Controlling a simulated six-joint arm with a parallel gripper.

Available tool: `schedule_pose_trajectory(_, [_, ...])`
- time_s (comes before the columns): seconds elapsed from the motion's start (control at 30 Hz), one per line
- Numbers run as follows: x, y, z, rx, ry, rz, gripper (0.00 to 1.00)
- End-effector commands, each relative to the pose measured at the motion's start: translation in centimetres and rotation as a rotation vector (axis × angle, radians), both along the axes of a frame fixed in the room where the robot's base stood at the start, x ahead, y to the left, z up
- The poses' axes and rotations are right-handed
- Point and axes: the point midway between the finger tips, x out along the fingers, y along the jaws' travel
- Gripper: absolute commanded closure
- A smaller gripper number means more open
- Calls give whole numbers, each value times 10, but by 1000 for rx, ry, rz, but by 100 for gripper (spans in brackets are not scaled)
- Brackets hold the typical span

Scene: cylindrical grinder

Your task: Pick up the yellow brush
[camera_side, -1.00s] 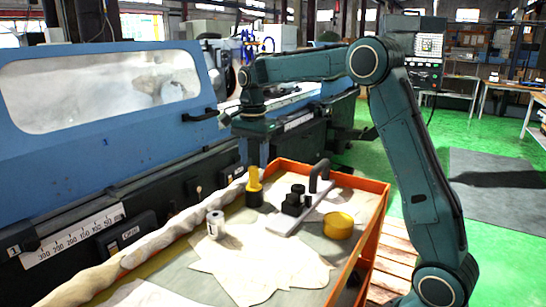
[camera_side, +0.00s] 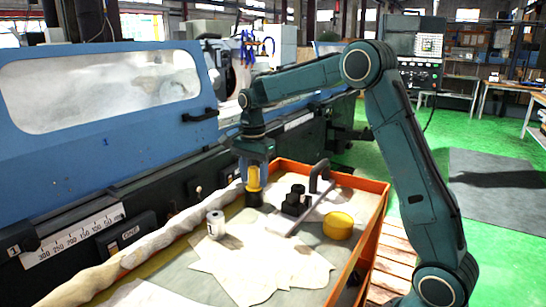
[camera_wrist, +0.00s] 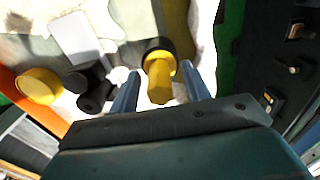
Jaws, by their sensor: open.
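The yellow brush (camera_side: 253,180) stands upright on the cart, with a yellow handle on top and a dark lower part. It also shows in the wrist view (camera_wrist: 159,80), seen from above. My gripper (camera_side: 255,172) is directly over the brush and lowered around its upper handle. In the wrist view, the two fingers of my gripper (camera_wrist: 158,82) are apart, one on each side of the yellow handle. A gap shows between the left finger and the handle; the right finger is close to it, and I cannot tell whether it touches.
The blue grinder (camera_side: 110,150) stands along the left.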

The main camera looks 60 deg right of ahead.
Motion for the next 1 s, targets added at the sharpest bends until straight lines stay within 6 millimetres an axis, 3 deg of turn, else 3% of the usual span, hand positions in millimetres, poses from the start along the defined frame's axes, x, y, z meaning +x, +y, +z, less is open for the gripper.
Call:
schedule_pose_trajectory(0.27, [0, 0, 0, 0, 0, 0, 53])
schedule_pose_trajectory(0.5, [0, 0, 0, 0, 0, 0, 98])
schedule_pose_trajectory(0.53, [0, 0, 0, 0, 0, 0, 100])
schedule_pose_trajectory(1.0, [0, 0, 8, 0, -1, 0, 100])
